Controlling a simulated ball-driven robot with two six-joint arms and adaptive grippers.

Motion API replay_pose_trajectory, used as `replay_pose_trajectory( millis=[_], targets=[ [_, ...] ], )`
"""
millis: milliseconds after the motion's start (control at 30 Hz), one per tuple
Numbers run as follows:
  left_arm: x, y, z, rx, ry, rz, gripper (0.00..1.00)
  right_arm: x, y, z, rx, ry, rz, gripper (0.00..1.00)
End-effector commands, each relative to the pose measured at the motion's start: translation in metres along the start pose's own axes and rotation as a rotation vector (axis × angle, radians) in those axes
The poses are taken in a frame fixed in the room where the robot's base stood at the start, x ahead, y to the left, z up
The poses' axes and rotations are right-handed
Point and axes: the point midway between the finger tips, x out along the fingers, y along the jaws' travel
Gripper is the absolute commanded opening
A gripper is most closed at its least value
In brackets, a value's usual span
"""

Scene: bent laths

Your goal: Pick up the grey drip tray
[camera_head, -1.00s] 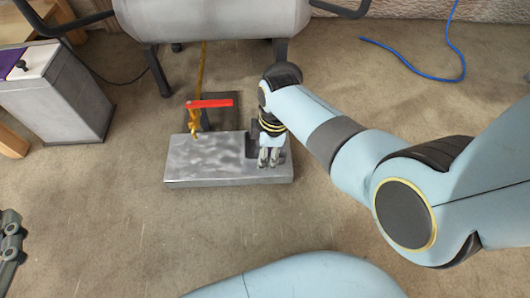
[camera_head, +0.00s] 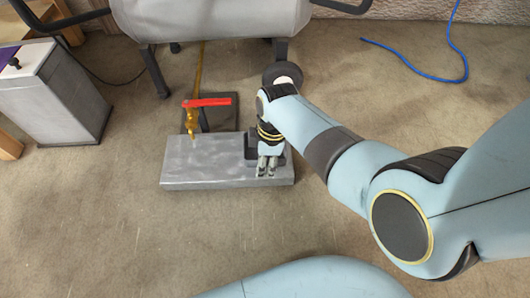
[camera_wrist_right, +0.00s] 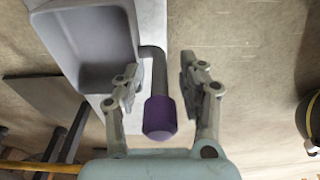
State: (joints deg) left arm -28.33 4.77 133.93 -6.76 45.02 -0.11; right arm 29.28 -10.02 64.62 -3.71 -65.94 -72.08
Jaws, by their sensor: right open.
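The grey drip tray (camera_wrist_right: 88,38) shows at the upper left of the right wrist view, its hollow side visible. A bent grey handle with a purple grip (camera_wrist_right: 160,118) runs beside the tray's edge and lies between the two fingers of my right gripper (camera_wrist_right: 157,82). The fingers are open, with gaps to the handle on both sides. In the head view my right gripper (camera_head: 267,168) is over the right end of a pale slab (camera_head: 200,160) and hides most of the tray. My left gripper is out of view.
A red lever (camera_head: 207,102) on a brass fitting stands just behind the slab. A grey tank (camera_head: 210,18) on legs is at the back. A grey box (camera_head: 55,95) stands at the left. A blue cord (camera_head: 450,55) lies at the right.

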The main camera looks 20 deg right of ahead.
Motion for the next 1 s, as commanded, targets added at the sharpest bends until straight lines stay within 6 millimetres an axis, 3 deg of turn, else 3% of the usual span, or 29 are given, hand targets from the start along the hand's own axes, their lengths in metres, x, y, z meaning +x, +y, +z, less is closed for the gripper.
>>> replay_pose_trajectory(
  millis=[133, 433, 1000],
  targets=[
    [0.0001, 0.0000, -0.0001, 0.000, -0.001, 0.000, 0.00, -0.0005, 0.0003, -0.0003, 0.000, 0.000, 0.001, 0.40],
    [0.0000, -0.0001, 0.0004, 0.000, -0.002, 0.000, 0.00, -0.0004, 0.0001, -0.0002, 0.000, 0.000, 0.000, 0.01],
    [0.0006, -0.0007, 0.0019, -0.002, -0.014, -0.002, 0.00, -0.0027, 0.0006, -0.0005, 0.000, 0.000, 0.001, 0.00]
  ],
)
